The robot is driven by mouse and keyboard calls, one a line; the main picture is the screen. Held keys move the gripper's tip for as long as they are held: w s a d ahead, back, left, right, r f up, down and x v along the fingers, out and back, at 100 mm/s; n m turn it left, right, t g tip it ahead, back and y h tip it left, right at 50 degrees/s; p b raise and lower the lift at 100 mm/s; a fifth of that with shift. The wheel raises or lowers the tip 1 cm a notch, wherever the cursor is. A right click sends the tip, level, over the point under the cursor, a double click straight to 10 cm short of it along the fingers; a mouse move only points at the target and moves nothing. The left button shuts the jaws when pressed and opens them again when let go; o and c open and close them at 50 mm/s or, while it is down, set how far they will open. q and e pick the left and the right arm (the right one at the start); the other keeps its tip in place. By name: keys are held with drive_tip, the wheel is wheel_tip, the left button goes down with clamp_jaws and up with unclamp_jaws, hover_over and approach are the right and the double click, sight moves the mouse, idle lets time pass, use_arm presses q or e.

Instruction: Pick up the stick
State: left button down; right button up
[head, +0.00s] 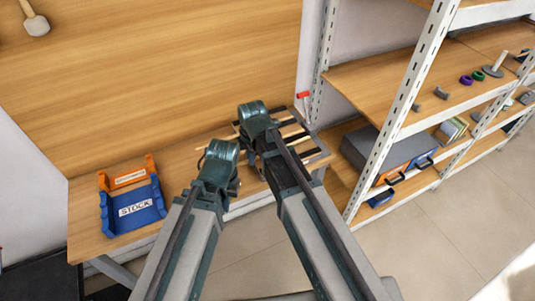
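Several thin, light wooden sticks (295,134) lie across a dark rack or pad at the right end of the wooden workbench (190,158). I cannot tell which one is the task's stick. My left gripper (234,186) is over the front edge of the bench, left of the sticks. My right gripper (260,168) is beside it, close to the left side of the sticks. My own arms and wrists cover the fingers of both grippers and part of the sticks, so finger opening and any contact are hidden.
A blue bin (133,208) and an orange bin (127,174) stand at the bench's left end. A metal shelf (400,85) with tools and a grey case (375,150) stands at the right. A mallet (36,24) hangs on the wooden back panel.

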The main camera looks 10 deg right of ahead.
clamp_jaws()
drive_tip(key=shift+r, duration=0.15)
wheel_tip(320, 180, up, 10)
drive_tip(key=p, duration=1)
drive_tip(key=shift+a, duration=0.1)
idle(0.3)
